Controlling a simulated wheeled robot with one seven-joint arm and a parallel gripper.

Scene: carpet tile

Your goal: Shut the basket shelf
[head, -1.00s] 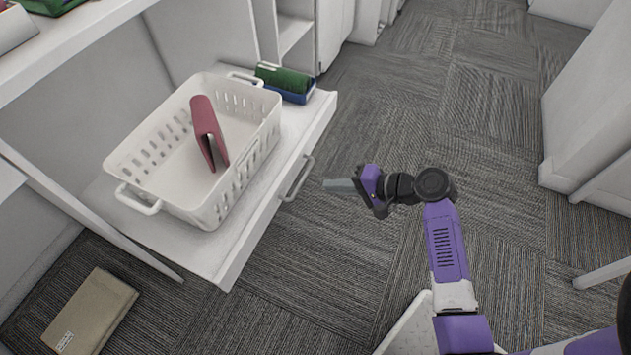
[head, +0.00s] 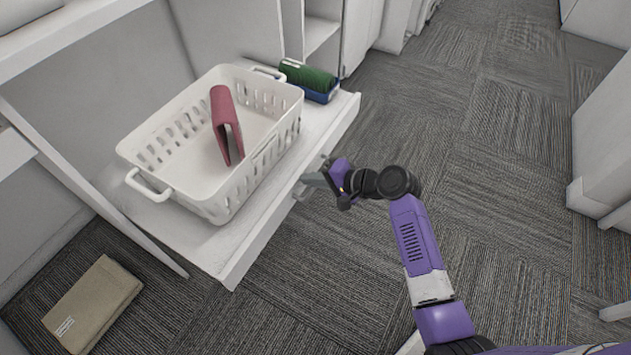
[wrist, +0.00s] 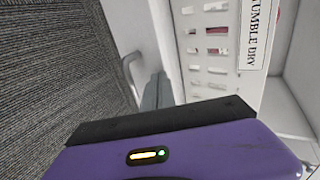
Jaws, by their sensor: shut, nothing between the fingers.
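The basket shelf (head: 225,262) is a white pull-out shelf, slid out of the white cabinet. A white slotted laundry basket (head: 180,195) stands on it with a folded dark pink cloth (head: 224,110) inside. A handle (head: 326,163) on the shelf's front is partly hidden behind my gripper. My gripper (head: 305,178) is shut and empty, its fingertips at the shelf's front face beside the handle; I cannot tell whether they touch. The wrist view shows the grey fingers (wrist: 157,92) close to the handle (wrist: 128,68) and the shelf front.
Green and blue folded cloths (head: 311,80) lie on the shelf's far end. A beige folded cloth (head: 93,305) lies on the carpet at lower left. White furniture (head: 603,140) stands at the right. Carpet between is clear.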

